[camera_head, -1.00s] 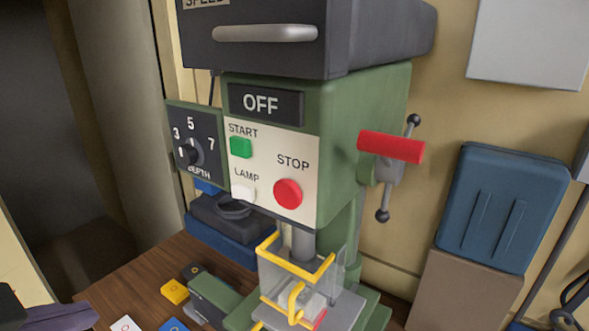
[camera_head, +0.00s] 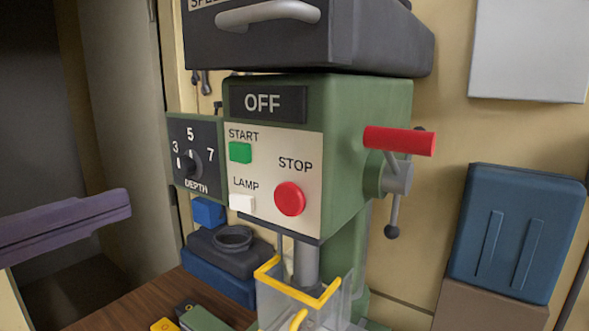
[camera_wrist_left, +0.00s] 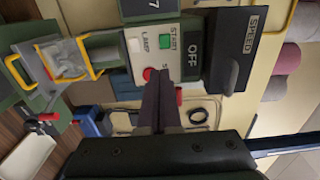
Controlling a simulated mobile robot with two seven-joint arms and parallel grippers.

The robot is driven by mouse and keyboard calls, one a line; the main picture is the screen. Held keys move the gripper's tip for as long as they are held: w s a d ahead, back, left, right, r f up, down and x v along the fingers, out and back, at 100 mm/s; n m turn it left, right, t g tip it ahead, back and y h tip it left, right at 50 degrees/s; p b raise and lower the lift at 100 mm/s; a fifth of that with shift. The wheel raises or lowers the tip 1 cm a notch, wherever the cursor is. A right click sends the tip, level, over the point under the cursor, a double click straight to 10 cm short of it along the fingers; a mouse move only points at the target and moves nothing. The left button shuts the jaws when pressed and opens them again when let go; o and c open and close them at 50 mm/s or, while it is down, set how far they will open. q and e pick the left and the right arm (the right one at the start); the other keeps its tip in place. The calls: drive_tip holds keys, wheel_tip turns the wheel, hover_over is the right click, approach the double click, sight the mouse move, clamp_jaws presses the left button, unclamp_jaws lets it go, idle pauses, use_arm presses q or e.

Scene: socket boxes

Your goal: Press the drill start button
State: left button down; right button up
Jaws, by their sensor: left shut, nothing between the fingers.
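The green drill press (camera_head: 340,150) has a white control panel. Its green START button (camera_head: 240,152) is at the upper left of the panel, and it also shows in the left wrist view (camera_wrist_left: 165,41). The red STOP button (camera_head: 290,199) is at the lower right and the white LAMP button (camera_head: 242,203) at the lower left. The display (camera_head: 267,103) reads OFF. My left gripper (camera_head: 126,203) is left of the panel, apart from the START button. Its shut, empty fingers also show in the left wrist view (camera_wrist_left: 159,80). My right gripper is not in view.
The DEPTH dial (camera_head: 187,163) sticks out left of the panel. A red-handled lever (camera_head: 398,140) is on the drill's right side. A yellow-edged clear guard (camera_head: 320,295) stands below. The dark SPEED cover (camera_head: 310,45) with its handle is above.

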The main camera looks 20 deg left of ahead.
use_arm(q)
drive_tip(key=shift+w, duration=0.1)
drive_tip(key=p, duration=0.6)
approach(250, 162)
drive_tip(key=x, duration=0.5)
drive_tip(key=shift+w+a, duration=0.1)
drive_tip(key=shift+a, duration=0.3)
drive_tip(key=shift+w+d+f+p, duration=0.1)
drive_tip(key=shift+w+d+p, duration=0.2)
drive_tip(key=shift+w, duration=0.25)
drive_tip(key=shift+a, duration=0.1)
